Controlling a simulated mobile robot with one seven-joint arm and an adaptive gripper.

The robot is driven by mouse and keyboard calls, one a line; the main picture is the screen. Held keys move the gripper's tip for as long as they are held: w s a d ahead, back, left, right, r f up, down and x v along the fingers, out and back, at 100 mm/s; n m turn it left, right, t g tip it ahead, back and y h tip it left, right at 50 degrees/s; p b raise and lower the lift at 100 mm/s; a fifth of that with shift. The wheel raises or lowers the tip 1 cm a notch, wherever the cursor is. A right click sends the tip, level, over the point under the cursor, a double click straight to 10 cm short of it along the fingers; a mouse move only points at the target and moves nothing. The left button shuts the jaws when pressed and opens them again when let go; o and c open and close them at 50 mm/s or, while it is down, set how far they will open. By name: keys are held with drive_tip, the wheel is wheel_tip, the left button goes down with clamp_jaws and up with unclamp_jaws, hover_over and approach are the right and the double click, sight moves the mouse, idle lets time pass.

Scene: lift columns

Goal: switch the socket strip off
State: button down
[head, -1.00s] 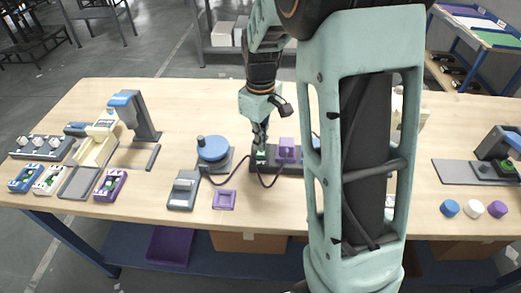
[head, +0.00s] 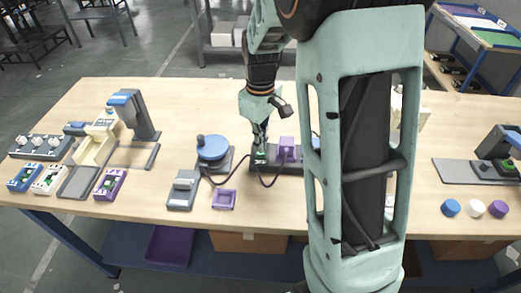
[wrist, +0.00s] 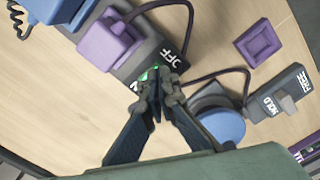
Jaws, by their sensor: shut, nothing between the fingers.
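The socket strip (head: 291,168) is a dark bar near the middle of the table, partly hidden by my arm in the head view. In the wrist view its dark top (wrist: 142,56) shows white lettering that includes OFF. A purple plug (head: 286,149) sits on it, also seen in the wrist view (wrist: 108,38). A green-lit switch (wrist: 150,73) is at the strip's end, partly covered by my fingers. My gripper (head: 261,150) is shut and empty, pointing down at that end; its fingertips (wrist: 157,88) are at the switch. I cannot tell whether they touch it.
A blue round knob (head: 212,149) stands just left of the strip. A grey HOLD switch box (head: 183,190) and a purple square frame (head: 224,199) lie nearer the front. Bare table lies behind the knob.

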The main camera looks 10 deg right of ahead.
drive_tip(key=shift+f+b, duration=0.6)
drive_tip(key=shift+f, duration=0.3)
idle(0.4)
drive_tip(key=shift+r+p, duration=2.7)
drive_tip(key=shift+r, duration=0.9)
